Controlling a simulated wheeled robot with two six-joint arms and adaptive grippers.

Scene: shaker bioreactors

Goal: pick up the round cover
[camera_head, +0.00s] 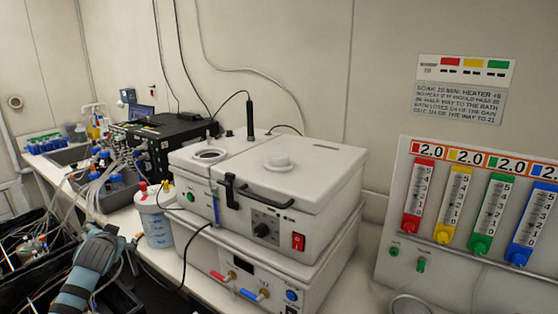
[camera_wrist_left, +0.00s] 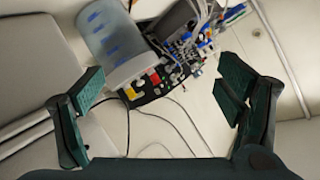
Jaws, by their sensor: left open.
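A low round white piece (camera_head: 278,161) sits on top of the right-hand lid of the white bath unit (camera_head: 320,200). A round ring-like fitting (camera_head: 209,154) with a dark inside lies on the left part of the same unit. I cannot tell for certain which of these is the round cover; neither can be made out in the left wrist view. My left arm comes in at the lower left of the head view, left of the unit and well apart from both. In the left wrist view my left gripper (camera_wrist_left: 163,92) is open, with nothing held between its fingers. My right gripper is not in view.
A translucent jug (camera_head: 155,215) with blue marks stands left of the unit; it also shows in the left wrist view (camera_wrist_left: 112,45). A black box (camera_head: 175,135) with tubes stands behind. A panel with coloured gauges (camera_head: 470,215) is at the right. A black handle (camera_head: 229,190) sticks out in front.

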